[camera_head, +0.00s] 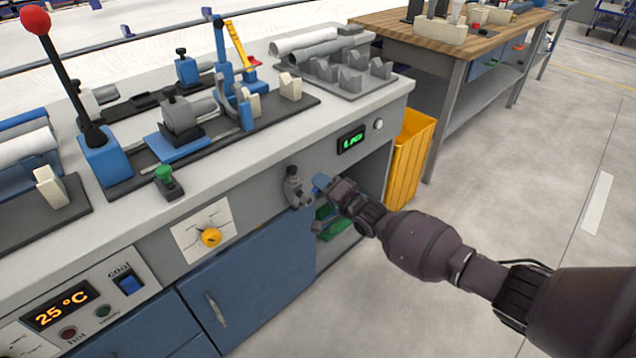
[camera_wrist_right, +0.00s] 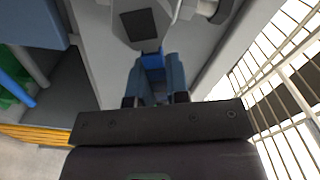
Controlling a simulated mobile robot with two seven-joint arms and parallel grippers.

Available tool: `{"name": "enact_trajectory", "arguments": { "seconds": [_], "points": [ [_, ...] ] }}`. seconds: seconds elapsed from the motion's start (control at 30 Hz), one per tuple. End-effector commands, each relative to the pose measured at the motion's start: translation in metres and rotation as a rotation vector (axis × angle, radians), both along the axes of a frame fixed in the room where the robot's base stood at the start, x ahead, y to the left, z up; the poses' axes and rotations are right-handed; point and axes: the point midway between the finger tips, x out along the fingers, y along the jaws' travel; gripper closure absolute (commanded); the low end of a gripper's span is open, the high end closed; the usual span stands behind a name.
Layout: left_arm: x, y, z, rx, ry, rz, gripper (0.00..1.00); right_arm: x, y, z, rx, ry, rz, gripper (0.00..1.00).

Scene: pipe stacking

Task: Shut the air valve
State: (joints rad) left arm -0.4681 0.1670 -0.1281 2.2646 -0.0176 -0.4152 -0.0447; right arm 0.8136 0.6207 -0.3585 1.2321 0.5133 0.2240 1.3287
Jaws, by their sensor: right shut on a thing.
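The air valve (camera_head: 293,187) is a small grey fitting on the front panel of the workbench, below the worktop. Its blue handle (camera_head: 320,184) sticks out to the right of the grey body. My right gripper (camera_head: 329,190) reaches in from the right and is shut on this handle. In the right wrist view the handle (camera_wrist_right: 152,62) shows as a blue piece between the two fingers (camera_wrist_right: 155,85), with the grey valve body (camera_wrist_right: 138,20) just beyond. The fingertips partly hide the handle. My left gripper is not in view.
A blue cabinet door (camera_head: 250,285) is below. A yellow bin (camera_head: 408,160) stands beside the bench. The floor at right is clear.

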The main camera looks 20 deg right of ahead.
Motion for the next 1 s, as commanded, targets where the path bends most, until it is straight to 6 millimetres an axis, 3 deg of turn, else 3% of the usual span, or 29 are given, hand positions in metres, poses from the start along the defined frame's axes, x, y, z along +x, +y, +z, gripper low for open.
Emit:
{"name": "enact_trajectory", "arguments": {
  "seconds": [0.03,0.5,1.0],
  "points": [
    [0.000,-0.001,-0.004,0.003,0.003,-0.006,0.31,-0.001,-0.001,-0.010,0.036,0.021,0.001,1.00],
    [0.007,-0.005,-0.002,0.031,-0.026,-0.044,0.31,0.000,-0.003,-0.023,0.313,0.119,0.000,1.00],
    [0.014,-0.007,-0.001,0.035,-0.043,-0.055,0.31,0.001,-0.003,-0.023,0.373,0.138,0.000,1.00]
  ]
}}
